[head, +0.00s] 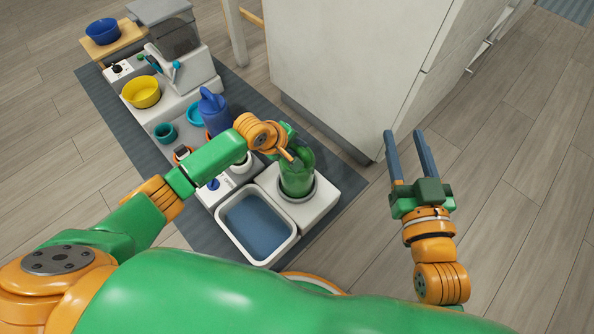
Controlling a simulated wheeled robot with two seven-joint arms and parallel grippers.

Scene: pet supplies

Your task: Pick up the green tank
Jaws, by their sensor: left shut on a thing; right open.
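The green tank (297,179) is a translucent green container standing upright in a round grey seat on a white base at the near right end of the mat. My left gripper (295,152) is at the top of the tank and shut on it; the wrist partly hides its fingers. The tank looks to be still in or just above its seat; I cannot tell which. My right gripper (408,158) is open and empty, over the bare floor to the right of the tank.
A white basin (226,222) with blue inside adjoins the tank's base. A blue jug (214,110), a yellow bowl (141,91) and a grey-topped dispenser (176,38) stand farther along the dark mat (110,108). A white cabinet (345,65) rises behind the tank. Floor at right is clear.

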